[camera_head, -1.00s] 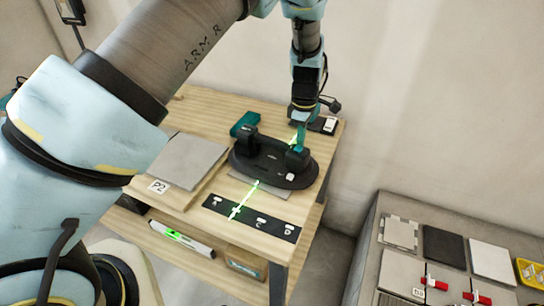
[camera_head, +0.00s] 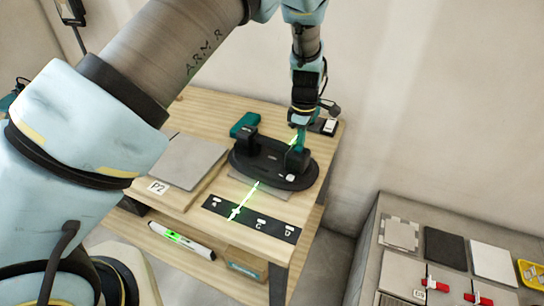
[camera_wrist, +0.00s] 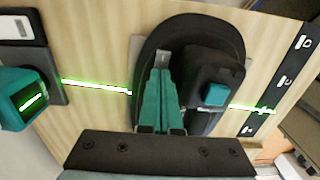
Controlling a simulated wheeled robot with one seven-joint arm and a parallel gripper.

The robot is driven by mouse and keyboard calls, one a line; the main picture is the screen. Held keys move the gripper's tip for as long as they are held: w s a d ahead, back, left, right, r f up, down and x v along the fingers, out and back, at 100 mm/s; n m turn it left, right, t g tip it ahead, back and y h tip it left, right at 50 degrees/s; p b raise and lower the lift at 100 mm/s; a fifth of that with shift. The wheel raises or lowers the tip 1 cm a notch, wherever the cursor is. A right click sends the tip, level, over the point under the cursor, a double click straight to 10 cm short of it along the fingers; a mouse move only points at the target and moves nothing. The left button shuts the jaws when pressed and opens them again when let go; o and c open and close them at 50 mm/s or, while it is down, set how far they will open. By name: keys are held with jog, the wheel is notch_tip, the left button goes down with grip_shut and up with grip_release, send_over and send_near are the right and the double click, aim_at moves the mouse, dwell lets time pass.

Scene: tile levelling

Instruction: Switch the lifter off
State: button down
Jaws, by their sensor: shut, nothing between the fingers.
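The lifter is a black oval pad with a raised handle (camera_head: 272,153), resting on a grey tile (camera_head: 240,180) on the wooden bench. A small white patch shows on its front right rim. In the wrist view, the lifter's black body (camera_wrist: 205,65) carries a teal square button (camera_wrist: 213,95) on the handle's end. My gripper (camera_head: 300,147) is over the lifter's right end. Its teal fingers (camera_wrist: 160,72) are shut and empty, beside the handle, close above the pad.
A teal laser unit (camera_wrist: 22,97) throws a green line across the bench and lifter. A dark lettered strip (camera_head: 250,219) lies in front. A right-hand surface holds tiles (camera_head: 443,247).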

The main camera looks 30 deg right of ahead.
notch_tip(320, 180, up, 7)
jog(key=p, duration=0.4)
jog(key=shift+p, duration=0.35)
